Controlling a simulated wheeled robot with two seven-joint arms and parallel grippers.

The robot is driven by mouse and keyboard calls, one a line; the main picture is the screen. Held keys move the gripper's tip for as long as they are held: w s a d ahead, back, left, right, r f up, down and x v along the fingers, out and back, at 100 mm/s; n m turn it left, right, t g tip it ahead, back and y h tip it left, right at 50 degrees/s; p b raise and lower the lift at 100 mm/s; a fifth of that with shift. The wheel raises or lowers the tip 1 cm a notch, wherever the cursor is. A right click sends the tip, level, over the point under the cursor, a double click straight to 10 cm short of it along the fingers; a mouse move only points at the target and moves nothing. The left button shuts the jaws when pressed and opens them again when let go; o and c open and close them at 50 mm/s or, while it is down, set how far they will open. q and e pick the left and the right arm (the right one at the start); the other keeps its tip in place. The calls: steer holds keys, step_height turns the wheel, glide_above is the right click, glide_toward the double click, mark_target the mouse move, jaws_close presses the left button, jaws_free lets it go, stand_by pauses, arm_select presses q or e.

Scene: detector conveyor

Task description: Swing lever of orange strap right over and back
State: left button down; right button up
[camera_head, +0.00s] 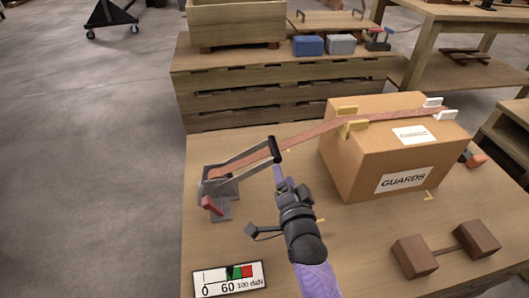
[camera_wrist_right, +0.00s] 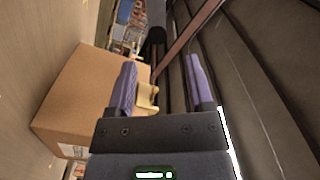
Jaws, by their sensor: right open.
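The orange strap (camera_head: 310,134) runs from a grey metal ratchet (camera_head: 222,188) on the left of the table up over the cardboard box (camera_head: 378,150). The ratchet's lever (camera_head: 245,158) slants up to the right and ends in a black grip (camera_head: 275,150). My right gripper (camera_head: 283,172) is just below that grip in the head view, fingers pointing to it. In the right wrist view the gripper (camera_wrist_right: 161,62) is open, with a dark piece, probably the grip (camera_wrist_right: 154,44), beyond the fingertips. I cannot tell whether they touch. My left gripper is not in view.
A red handle (camera_head: 211,206) sticks out at the ratchet's front. A gauge plate (camera_head: 229,279) reading 60 lies at the front left. Brown wooden blocks (camera_head: 415,257) lie at the front right.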

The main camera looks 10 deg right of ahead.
mark_target(276, 156)
steer(key=w+b, duration=0.2)
steer(key=w, duration=0.1)
steer(key=w+b, duration=0.2)
steer(key=w+f+b, duration=0.1)
steer(key=w+b, duration=0.2)
steer(key=shift+w+f, duration=0.1)
steer(key=shift+w, duration=0.25)
steer(key=shift+w+r+b, duration=0.3)
steer(key=shift+w+b, duration=0.1)
steer(key=shift+w, duration=0.15)
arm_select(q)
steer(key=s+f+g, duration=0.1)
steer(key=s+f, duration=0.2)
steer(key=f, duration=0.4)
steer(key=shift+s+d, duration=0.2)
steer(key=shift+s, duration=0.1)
arm_select(e)
steer(key=shift+r, duration=0.2)
jaws_close()
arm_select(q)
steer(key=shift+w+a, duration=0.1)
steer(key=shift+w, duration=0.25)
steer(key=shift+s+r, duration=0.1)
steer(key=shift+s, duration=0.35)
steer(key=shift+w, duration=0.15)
arm_select(e)
steer(key=shift+f, duration=0.1)
